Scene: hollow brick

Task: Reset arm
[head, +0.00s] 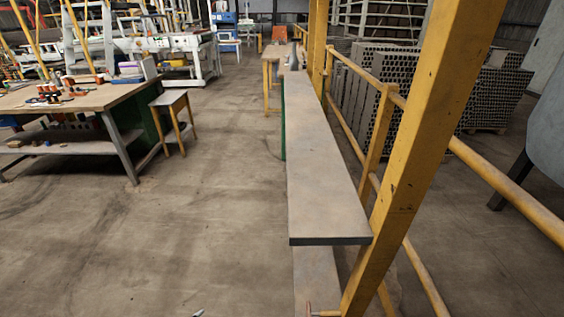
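Neither of my grippers can be made out in the head view. A small pale tip (198,313) shows at the bottom edge, left of centre; too little of it is in view to tell what it is. Stacks of grey hollow bricks (385,75) stand at the back right, behind the yellow railing. No brick is near the front of the view.
A long grey bench (318,165) runs away from me along a yellow railing (380,125). A thick yellow post (415,150) stands at the right. A cluttered worktable (90,97) and small stool (172,102) stand left. The floor (205,200) between is clear.

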